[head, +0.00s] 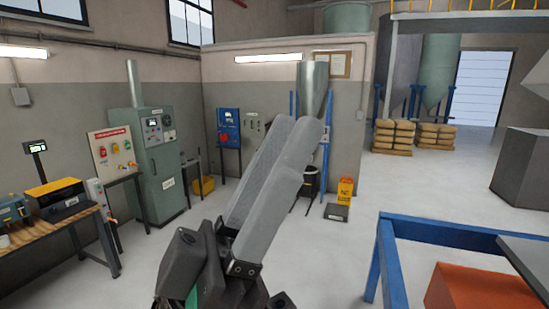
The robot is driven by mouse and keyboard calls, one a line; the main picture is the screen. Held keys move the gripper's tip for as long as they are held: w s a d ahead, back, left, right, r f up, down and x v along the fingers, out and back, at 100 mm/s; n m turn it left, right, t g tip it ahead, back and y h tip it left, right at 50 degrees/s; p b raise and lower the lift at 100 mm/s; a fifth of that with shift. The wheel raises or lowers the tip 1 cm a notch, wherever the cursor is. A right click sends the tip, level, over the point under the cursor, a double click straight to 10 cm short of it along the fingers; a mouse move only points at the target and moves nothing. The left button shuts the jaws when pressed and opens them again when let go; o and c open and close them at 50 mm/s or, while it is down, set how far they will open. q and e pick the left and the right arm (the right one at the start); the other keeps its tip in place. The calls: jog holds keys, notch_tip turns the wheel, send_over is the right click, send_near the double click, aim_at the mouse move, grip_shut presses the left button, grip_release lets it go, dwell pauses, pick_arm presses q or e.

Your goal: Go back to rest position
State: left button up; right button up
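My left gripper (297,122) stands large in the middle of the head view, with its arm coming up from the bottom edge. Its two long grey fingers point up and slightly right, into free air. They lie side by side with no gap showing, and nothing shows between them. The gripper looks shut and empty. It covers part of the floor and the wall behind it. My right gripper is not in view.
A workbench (62,234) with devices stands at left, near a green cabinet (165,183). A blue frame (392,262) and an orange box (478,289) are at lower right. Open floor (340,250) lies between.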

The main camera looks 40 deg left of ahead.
pick_arm(q)
jog(key=y, duration=0.2)
jog(key=w+a+f+y, duration=0.1)
jog(key=y, duration=0.2)
jog(key=a+n+y, duration=0.1)
jog(key=y, duration=0.1)
jog(key=shift+w+a+f+g+y, duration=0.1)
jog(key=shift+w+f+g+y, duration=0.05)
jog(key=shift+w+g+y, duration=0.15)
jog(key=shift+r+p, duration=1.7)
